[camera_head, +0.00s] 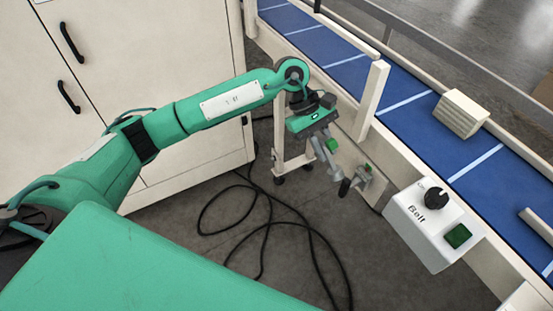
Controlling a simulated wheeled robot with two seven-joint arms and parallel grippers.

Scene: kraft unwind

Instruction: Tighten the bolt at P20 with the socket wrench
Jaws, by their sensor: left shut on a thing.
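My left gripper (325,150) hangs beside the conveyor frame, with its fingers pointing down. It is shut on a grey tool, which I take to be the socket wrench (334,171). The tool is small and partly hidden by the gripper. No P20 label is readable, and I cannot make out the bolt. My right gripper is not in view.
A conveyor with a blue belt (400,85) runs along the right and carries a cream block (460,113). A white control box (432,225) marked "Belt" juts from its side. A cream cabinet (150,60) stands at the left. Black cable (262,225) lies looped on the floor.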

